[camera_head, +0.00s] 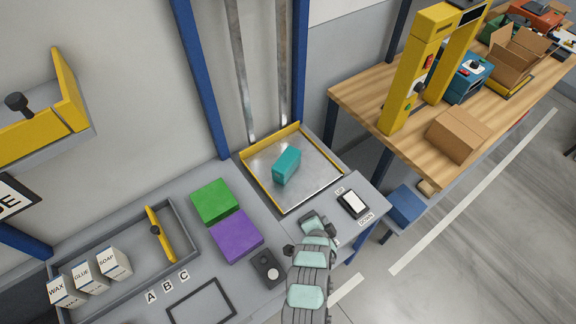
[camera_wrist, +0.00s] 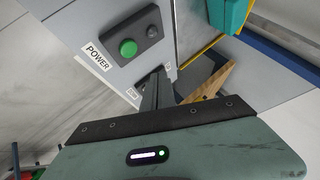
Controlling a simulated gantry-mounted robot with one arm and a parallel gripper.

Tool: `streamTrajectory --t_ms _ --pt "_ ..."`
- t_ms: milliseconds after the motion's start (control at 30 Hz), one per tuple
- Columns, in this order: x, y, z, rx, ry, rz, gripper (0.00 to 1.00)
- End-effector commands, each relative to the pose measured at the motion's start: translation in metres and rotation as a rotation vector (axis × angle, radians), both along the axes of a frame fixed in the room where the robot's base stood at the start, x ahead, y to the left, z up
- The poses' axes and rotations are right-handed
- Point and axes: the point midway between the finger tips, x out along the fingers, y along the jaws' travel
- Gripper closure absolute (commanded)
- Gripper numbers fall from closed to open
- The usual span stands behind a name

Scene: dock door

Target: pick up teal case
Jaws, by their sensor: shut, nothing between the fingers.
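The teal case (camera_head: 286,166) sits on a metal plate (camera_head: 310,184) with yellow edging, near the plate's middle. In the wrist view a teal block, likely the same case (camera_wrist: 229,12), is cut off at the top right. My gripper (camera_head: 326,232) is below and to the right of the case in the head view, apart from it, near the plate's front corner. In the wrist view my gripper's dark fingers (camera_wrist: 157,88) are together and empty. They partly hide the UP/DOWN switch there.
The UP/DOWN switch (camera_head: 352,203) is right of my gripper. A dark button box (camera_head: 265,268) is at its left. Green (camera_head: 214,201) and purple (camera_head: 236,236) blocks stand left of the plate. A yellow post (camera_head: 408,85) rises from the wooden table (camera_head: 365,97).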

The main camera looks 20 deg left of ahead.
Motion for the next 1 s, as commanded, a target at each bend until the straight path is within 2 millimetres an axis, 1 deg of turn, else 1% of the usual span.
streamTrajectory --t_ms 433,1000 --pt "0.0 0.0 0.0 0.0 0.0 0.0 0.99" --pt "0.0 0.0 0.0 0.0 0.0 0.0 0.53"
